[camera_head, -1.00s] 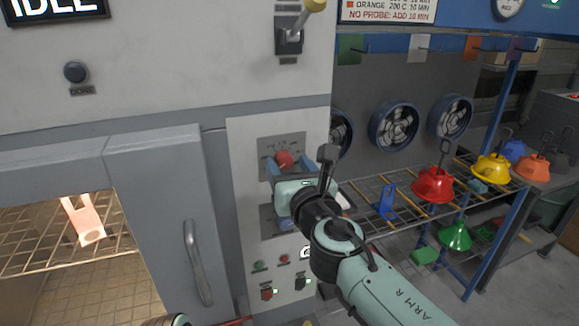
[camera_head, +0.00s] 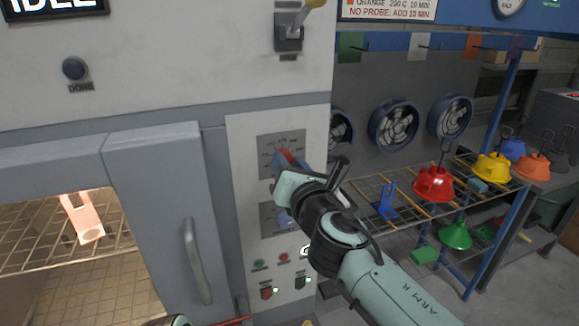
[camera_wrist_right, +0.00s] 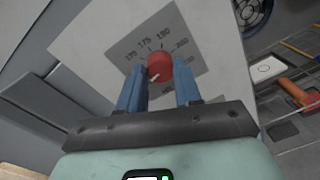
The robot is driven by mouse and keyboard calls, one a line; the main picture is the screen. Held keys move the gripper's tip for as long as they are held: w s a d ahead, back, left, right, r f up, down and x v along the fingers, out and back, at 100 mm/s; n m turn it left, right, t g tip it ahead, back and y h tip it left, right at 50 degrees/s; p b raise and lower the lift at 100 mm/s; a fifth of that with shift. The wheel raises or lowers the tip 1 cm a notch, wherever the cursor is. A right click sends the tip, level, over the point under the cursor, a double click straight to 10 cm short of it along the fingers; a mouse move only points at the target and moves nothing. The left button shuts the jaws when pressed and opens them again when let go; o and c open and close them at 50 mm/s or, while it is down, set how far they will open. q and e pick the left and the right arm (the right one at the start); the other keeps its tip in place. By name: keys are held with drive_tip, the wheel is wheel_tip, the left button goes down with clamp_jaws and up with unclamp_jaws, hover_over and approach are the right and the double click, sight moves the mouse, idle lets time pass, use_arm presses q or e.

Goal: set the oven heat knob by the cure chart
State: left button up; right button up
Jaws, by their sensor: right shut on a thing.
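The red heat knob (camera_head: 286,157) sits on a grey dial plate (camera_head: 281,143) on the oven's control panel. In the right wrist view the knob (camera_wrist_right: 159,66) is between the two blue fingers of my right gripper (camera_wrist_right: 158,84), which is shut on it. A pale mark on the knob points to the lower left in that view. Numbers such as 175 and 200 ring the plate; some are blurred or hidden. The cure chart (camera_head: 388,10) is cut off at the top; its lines read orange 200 C 10 min and no probe add 10 min.
A second plate (camera_head: 270,217) and several buttons (camera_head: 283,257) lie below, close to my right arm. The oven door handle (camera_head: 197,262) is to the left. A rack (camera_head: 375,192) with coloured hoods, including a red one (camera_head: 433,184), stands at the right.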

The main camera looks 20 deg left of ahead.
use_arm(q)
wheel_tip(320, 180, down, 9)
drive_tip(key=b, duration=0.9)
drive_tip(key=shift+t+b, duration=0.3)
use_arm(e)
drive_tip(key=shift+f+m+g+y, duration=0.1)
drive_tip(key=shift+m+y, duration=0.2)
drive_tip(key=shift+m, duration=5.5)
drive_tip(key=shift+f+m+g+y, duration=0.1)
drive_tip(key=shift+m+y, duration=0.2)
drive_tip(key=shift+m, duration=5.5)
drive_tip(key=shift+f+m+g+y, duration=0.1)
drive_tip(key=shift+m+y, duration=0.2)
drive_tip(key=shift+m, duration=5.5)
drive_tip(key=o, duration=1)
drive_tip(key=shift+r, duration=0.1)
drive_tip(key=shift+o, duration=0.2)
drive_tip(key=shift+d, duration=0.1)
